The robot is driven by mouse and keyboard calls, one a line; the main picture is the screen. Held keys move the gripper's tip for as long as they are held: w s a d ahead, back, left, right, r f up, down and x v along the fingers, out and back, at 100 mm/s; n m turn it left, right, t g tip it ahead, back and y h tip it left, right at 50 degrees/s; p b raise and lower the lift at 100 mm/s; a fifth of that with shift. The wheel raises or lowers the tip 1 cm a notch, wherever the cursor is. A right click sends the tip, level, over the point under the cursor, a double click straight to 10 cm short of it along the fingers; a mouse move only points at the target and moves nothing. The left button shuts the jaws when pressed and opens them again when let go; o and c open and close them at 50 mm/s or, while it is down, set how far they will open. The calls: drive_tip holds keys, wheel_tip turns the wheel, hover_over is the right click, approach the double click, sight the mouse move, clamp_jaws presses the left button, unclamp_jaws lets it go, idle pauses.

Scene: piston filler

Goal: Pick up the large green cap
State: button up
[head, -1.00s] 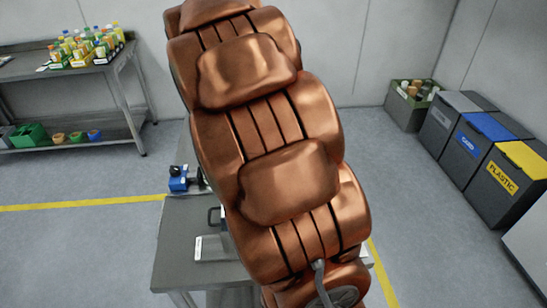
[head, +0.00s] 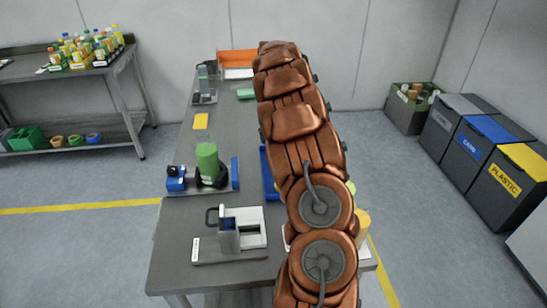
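No item is plainly recognisable as the large green cap in the head view. A green cylinder (head: 207,160) stands upright in a dark round holder (head: 212,180) on the left side of the workbench (head: 175,245). A flat green piece (head: 246,94) lies farther back, beside my arm. I cannot tell if either is the cap. My copper-coloured arm reaches from the bottom right over the bench to its far end. My gripper is not visible, and the arm covers part of the bench.
A blue device (head: 176,178) stands left of the holder, and a grey-white fixture (head: 228,236) nearer. A yellow piece (head: 201,120) and an orange bin (head: 237,58) lie farther back. A blue tray (head: 268,172) is partly behind my arm. Sorting bins (head: 482,145) stand right.

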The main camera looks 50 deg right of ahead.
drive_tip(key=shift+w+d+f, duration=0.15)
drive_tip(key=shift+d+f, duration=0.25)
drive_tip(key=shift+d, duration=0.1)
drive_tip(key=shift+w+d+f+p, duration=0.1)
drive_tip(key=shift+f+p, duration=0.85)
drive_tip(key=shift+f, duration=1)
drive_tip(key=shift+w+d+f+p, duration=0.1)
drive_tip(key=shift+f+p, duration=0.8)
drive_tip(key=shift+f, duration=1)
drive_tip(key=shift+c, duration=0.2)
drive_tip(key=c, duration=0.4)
